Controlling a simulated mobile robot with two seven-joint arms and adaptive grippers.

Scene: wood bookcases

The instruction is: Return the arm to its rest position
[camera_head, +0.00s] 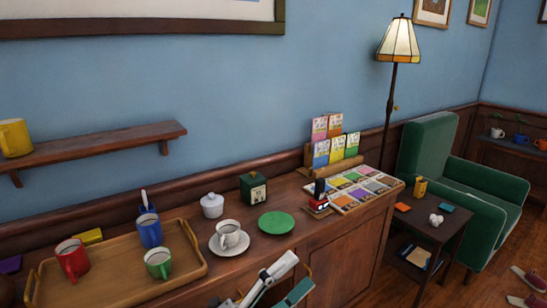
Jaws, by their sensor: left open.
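My left gripper (262,287) shows at the bottom edge of the head view, in front of the wooden sideboard (330,245). Only part of it is in the picture, with pale and dark pieces spread apart. It is open, and I see nothing held between its fingers. It appears in front of the sideboard's front edge, below the white cup and saucer (228,240) in the picture. The rest of the left arm is cut off by the frame. My right gripper is not in view.
A wooden tray (190,277) with red, blue and green mugs stands on the left. A green plate (276,223), white lidded pot (212,205) and card display (352,188) are further along. A side table (425,225) and green armchair (450,180) stand right.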

